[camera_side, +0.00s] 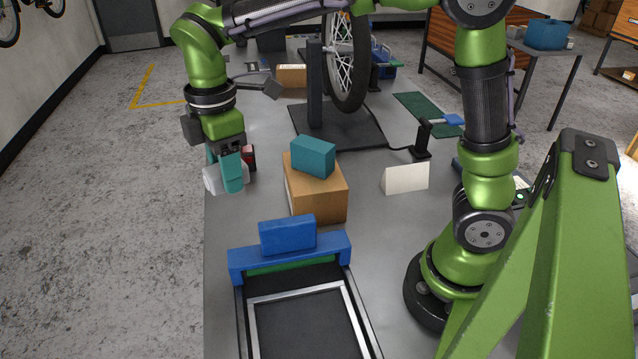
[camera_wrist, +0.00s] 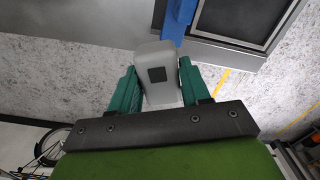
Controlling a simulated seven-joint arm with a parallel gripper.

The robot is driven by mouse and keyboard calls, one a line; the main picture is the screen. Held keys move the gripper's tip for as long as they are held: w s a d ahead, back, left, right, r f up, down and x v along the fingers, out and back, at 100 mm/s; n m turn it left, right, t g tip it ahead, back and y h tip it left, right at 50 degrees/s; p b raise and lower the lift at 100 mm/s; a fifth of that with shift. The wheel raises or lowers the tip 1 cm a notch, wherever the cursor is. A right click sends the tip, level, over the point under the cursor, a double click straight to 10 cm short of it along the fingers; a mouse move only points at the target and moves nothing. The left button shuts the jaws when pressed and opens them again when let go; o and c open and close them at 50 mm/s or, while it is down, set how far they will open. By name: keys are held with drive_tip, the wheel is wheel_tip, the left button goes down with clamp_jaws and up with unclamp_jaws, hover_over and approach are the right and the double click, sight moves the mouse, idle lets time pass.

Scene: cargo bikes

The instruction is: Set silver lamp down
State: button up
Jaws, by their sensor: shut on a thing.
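The silver lamp (camera_wrist: 156,58) is a pale grey, rounded block with a dark square on its face. My gripper (camera_wrist: 152,92) is shut on it, with one teal finger on each side. In the side view, my gripper (camera_side: 230,174) is low by the left edge of the grey workbench (camera_side: 380,255). The lamp (camera_side: 211,181) shows there partly behind the teal fingers, overlapping the bench edge. Floor shows around the lamp in the wrist view. I cannot tell whether its underside touches anything.
A small red and black box (camera_side: 249,158) is close behind my gripper. A cardboard box (camera_side: 318,200) with a teal block (camera_side: 312,157) on top stands to the right. A blue block (camera_side: 287,236) rests at the framed tray's blue bar (camera_side: 338,250). A white card (camera_side: 405,178) stands further right.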

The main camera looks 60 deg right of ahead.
drive_tip(key=s+a+n, duration=0.3)
drive_tip(key=s+a, duration=0.1)
drive_tip(key=s, duration=0.5)
drive_tip(key=n, duration=0.2)
hover_over(299, 330)
wheel_tip(299, 330, down, 17)
drive_tip(key=shift+r, duration=0.1)
drive_tip(key=shift+f, duration=2.2)
drive_tip(key=shift+f, duration=0.1)
drive_tip(key=o, duration=1.1)
